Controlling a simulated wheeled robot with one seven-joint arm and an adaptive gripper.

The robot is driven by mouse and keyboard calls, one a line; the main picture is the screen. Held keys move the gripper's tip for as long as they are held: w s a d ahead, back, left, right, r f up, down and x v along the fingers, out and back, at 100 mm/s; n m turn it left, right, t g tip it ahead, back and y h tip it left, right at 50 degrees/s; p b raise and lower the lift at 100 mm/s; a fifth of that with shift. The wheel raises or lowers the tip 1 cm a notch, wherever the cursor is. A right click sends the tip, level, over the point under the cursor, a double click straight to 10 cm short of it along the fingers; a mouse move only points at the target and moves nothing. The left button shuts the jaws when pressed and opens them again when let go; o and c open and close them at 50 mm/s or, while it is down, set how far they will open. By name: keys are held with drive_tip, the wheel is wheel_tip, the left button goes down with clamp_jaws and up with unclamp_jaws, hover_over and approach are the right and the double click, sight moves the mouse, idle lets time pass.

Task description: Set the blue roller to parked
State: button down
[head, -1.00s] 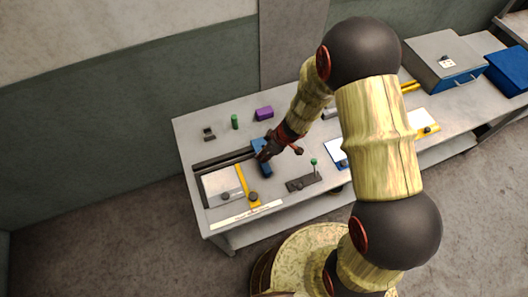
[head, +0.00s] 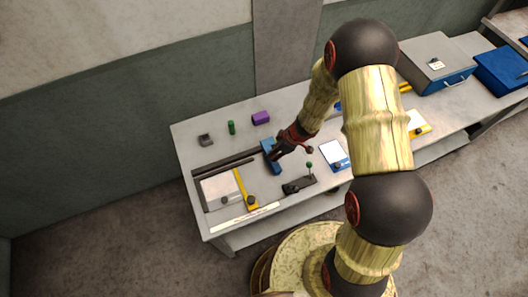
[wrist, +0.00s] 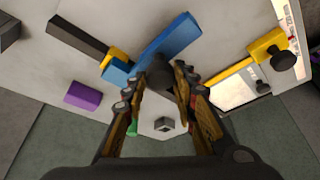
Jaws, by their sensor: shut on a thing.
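The blue roller (head: 271,156) is a long blue bar lying across the right end of the dark rails (head: 225,161) on the bench. In the wrist view the blue bar (wrist: 170,40) runs diagonally just beyond my fingertips. My gripper (head: 277,153) is at the bar, and its fingers (wrist: 163,85) close around a dark knob (wrist: 159,70) beside it. The fingers hide part of the knob and of the bar. A smaller blue piece (wrist: 117,70) and a yellow piece (wrist: 114,56) sit beside the bar.
A plate with a yellow bar (head: 246,188) and dark knob lies front left. A dark block with a green-tipped lever (head: 309,166) stands to the right. A purple block (head: 260,118), green cylinder (head: 231,128) and grey block (head: 205,140) stand behind.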

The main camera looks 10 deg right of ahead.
drive_tip(key=w+d+p, duration=0.2)
drive_tip(key=d+p, duration=0.3)
drive_tip(key=d, duration=0.2)
drive_tip(key=shift+w+d, duration=0.2)
drive_tip(key=shift+d, duration=0.1)
drive_tip(key=c, duration=1.5)
unclamp_jaws()
drive_tip(key=shift+d, duration=0.15)
drive_tip(key=shift+o, duration=0.2)
drive_tip(key=v, duration=1.2)
